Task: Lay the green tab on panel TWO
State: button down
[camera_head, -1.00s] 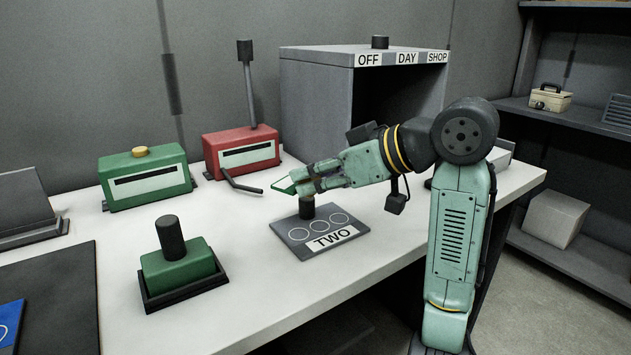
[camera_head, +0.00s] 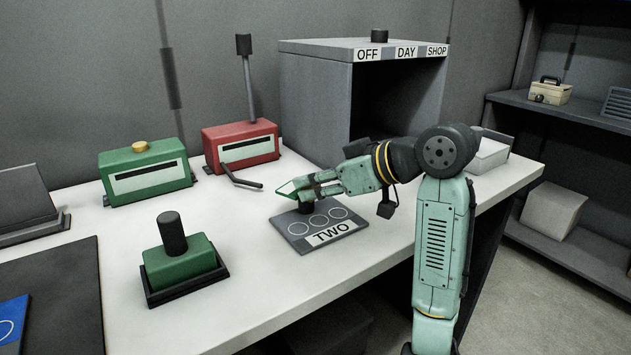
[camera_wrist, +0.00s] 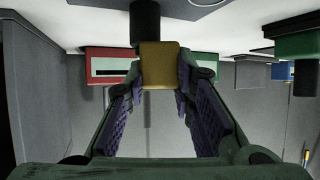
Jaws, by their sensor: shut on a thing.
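Panel TWO (camera_head: 345,229) is a grey plate with three outlined rings and a white label, lying flat on the bench. My gripper (camera_head: 302,190) is low over its far left part. In the wrist view my fingertips (camera_wrist: 160,72) are shut on a mustard block (camera_wrist: 160,66) with a dark cylinder (camera_wrist: 145,20) beyond it. In the head view a dark cylinder (camera_head: 305,208) shows below my gripper, over the panel; I cannot tell whether it touches. I cannot pick out the green tab for certain, as the fingers hide part of what I hold.
A green block with a black post (camera_head: 180,262) stands in a dark tray at front left. Green (camera_head: 147,183) and red (camera_head: 240,150) slotted boxes stand behind. The grey oven (camera_head: 315,110) is behind my arm. White bench (camera_head: 240,290) is clear in front of the panel.

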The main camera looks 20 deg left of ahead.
jog(key=c, duration=1.4)
grip_release()
jog(key=shift+o, duration=0.2)
jog(key=shift+r, duration=0.1)
jog(key=v, duration=1.2)
jog(key=shift+b, duration=0.4)
